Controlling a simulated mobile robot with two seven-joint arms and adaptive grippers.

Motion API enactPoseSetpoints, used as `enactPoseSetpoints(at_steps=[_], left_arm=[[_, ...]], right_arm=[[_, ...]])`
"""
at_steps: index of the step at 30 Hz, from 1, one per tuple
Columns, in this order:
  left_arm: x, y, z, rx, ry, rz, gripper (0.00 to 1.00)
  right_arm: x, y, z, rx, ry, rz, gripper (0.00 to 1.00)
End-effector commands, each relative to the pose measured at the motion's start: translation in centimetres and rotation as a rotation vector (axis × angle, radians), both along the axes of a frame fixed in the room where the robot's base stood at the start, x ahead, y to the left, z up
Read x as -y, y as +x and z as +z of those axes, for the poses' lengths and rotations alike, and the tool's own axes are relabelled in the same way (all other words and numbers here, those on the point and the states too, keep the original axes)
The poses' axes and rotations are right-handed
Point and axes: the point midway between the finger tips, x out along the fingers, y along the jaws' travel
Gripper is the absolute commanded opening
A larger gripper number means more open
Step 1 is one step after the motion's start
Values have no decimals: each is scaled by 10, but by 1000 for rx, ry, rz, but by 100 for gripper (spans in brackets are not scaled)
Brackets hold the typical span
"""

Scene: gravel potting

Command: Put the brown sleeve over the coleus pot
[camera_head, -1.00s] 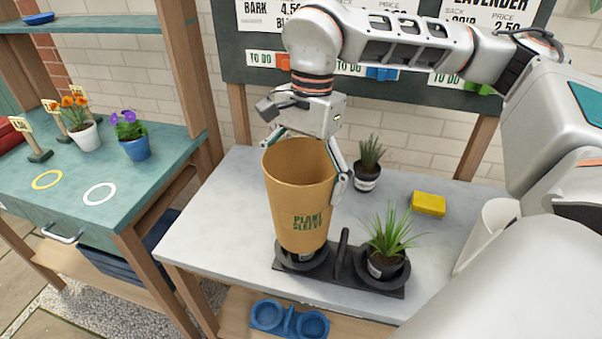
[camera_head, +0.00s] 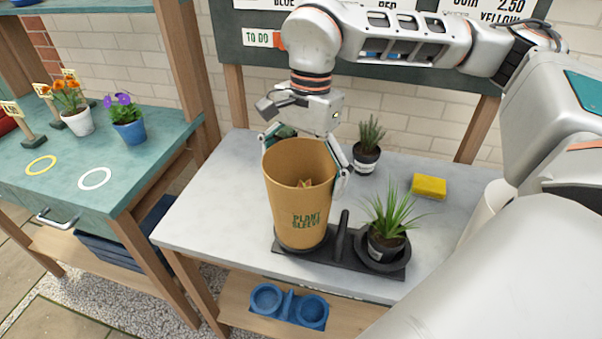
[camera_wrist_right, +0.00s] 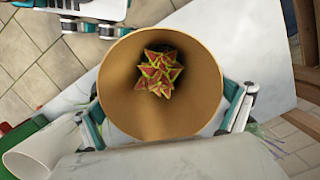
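The brown sleeve (camera_head: 292,205), marked PLANT SLEEVE, stands upright in the left ring of the black two-ring holder (camera_head: 335,256). The coleus (camera_wrist_right: 158,72), with red and yellow-green leaves, shows inside the sleeve; the sleeve surrounds it and hides its pot. Leaf tips also show inside the rim in the head view. My right gripper (camera_head: 307,158) is shut on the sleeve, with a finger against each side of its upper part. White and teal parts, probably my left gripper, show at the top left of the wrist view; their finger state is unclear.
A grassy plant (camera_head: 388,218) in a dark pot sits in the holder's right ring. A rosemary-like plant (camera_head: 369,140) and a yellow sponge (camera_head: 428,186) stand farther back. A blue two-ring holder (camera_head: 288,306) is on the lower shelf.

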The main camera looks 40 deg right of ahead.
Motion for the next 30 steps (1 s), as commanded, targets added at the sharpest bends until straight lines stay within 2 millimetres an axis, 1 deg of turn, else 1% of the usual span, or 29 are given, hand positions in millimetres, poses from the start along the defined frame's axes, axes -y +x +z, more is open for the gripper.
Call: enactPoseSetpoints(at_steps=[6,10,14,21,24,27,30], left_arm=[[-1,-1,-3,-5,3,0,70],[0,-1,-2,-5,2,0,70],[0,-1,-2,-4,1,0,70],[0,-1,-2,-3,0,0,70],[0,-1,-1,-3,0,0,70],[0,-1,-1,-3,0,0,70],[0,-1,-1,-2,-1,0,70]], right_arm=[[0,0,1,0,0,0,100],[1,1,11,2,0,0,100],[5,3,33,4,0,-2,100],[11,5,82,4,0,-2,100],[13,6,98,3,0,-1,100],[15,7,110,2,0,-1,100],[16,7,116,1,0,-1,100]])
